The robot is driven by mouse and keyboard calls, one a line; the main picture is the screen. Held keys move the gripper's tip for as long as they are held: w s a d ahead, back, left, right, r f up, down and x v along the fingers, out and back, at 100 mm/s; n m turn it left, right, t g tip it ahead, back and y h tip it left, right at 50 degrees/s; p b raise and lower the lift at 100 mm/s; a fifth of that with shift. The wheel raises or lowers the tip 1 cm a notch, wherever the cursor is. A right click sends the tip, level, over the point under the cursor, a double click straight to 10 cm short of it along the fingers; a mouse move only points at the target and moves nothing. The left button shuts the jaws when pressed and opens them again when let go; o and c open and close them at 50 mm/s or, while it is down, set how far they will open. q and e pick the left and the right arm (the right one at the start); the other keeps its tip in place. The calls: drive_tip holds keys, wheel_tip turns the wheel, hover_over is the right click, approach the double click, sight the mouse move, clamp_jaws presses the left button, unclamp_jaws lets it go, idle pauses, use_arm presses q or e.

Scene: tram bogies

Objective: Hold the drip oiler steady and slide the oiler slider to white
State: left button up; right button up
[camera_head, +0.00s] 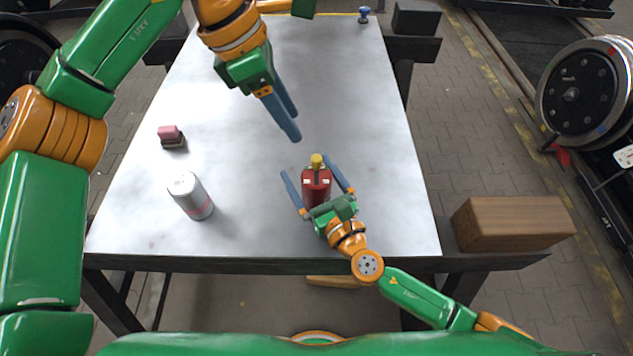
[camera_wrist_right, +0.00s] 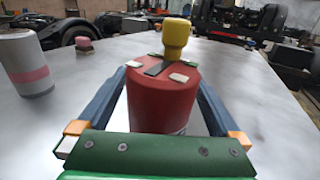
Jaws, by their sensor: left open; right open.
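The drip oiler is a red cylinder (camera_head: 316,188) standing upright near the table's front, right of centre. On its top are a yellow knob (camera_wrist_right: 176,38), a dark bar or slot (camera_wrist_right: 157,69) and several pale marks. I take the yellow knob for the oiler slider; it sits at the far side of the top in the right wrist view. My right gripper (camera_head: 307,165) is open, with its blue fingers on either side of the red body (camera_wrist_right: 160,105); I cannot tell if they touch it. My left gripper (camera_head: 293,127) is open and empty, above and behind the oiler.
A grey can with a red band (camera_head: 190,195) stands to the left, also in the right wrist view (camera_wrist_right: 24,65). A pink-topped block (camera_head: 171,136) lies behind it. A small blue item (camera_head: 364,15) is at the far edge. A wooden box (camera_head: 513,222) is beyond the table's right edge.

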sight(317, 157)
drive_tip(key=shift+s, duration=0.1)
drive_tip(key=c, duration=1.5)
use_arm(q)
drive_tip(key=shift+o, duration=0.9)
drive_tip(key=shift+s, duration=0.15)
drive_tip(key=d+f+n, duration=0.1)
drive_tip(key=f+n, duration=0.1)
drive_tip(key=f, duration=0.1)
drive_tip(key=d+f+n+t, duration=0.1)
drive_tip(key=f+n, duration=0.1)
drive_tip(key=f, duration=0.1)
drive_tip(key=d+f+n+t, duration=0.1)
drive_tip(key=f+n, duration=0.1)
drive_tip(key=f, duration=0.1)
drive_tip(key=shift+w+d+f+y, duration=0.1)
drive_tip(key=shift+w+d+y, duration=0.1)
drive_tip(key=shift+d+y, duration=0.15)
clamp_jaws()
